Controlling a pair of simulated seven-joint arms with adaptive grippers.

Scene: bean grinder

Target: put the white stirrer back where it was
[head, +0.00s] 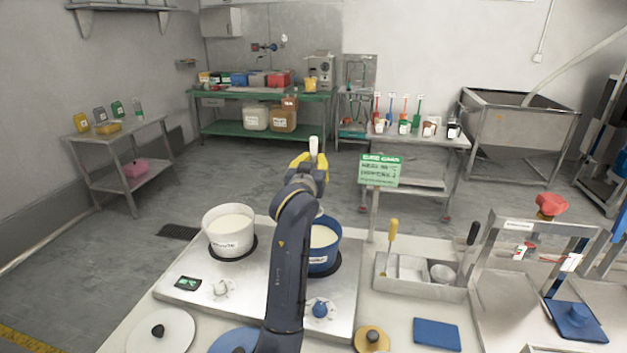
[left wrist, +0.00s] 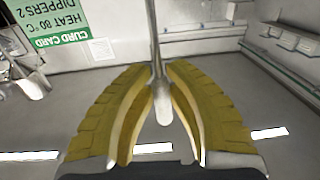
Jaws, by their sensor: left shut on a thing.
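My left gripper (head: 311,165), with yellow fingers, is raised above and behind the blue pot (head: 325,262). It is shut on the white stirrer (head: 314,146), whose white end stands up above the fingers. In the left wrist view, a thin metal rod and white end of the stirrer (left wrist: 163,107) show between the yellow fingers (left wrist: 160,108). The white pot (head: 229,247) and blue pot hold white liquid on the steel hob (head: 190,270). My arm hides part of the blue pot. My right gripper is not in view.
A grey tray (head: 420,291) holds a yellow-handled tool (head: 392,232) and a black-handled tool (head: 472,235). A green-and-white sign (head: 380,171) stands behind the counter. Several coloured-handled tools stand in cups on a rear trolley (head: 420,139). Lids (head: 160,331) lie at the front.

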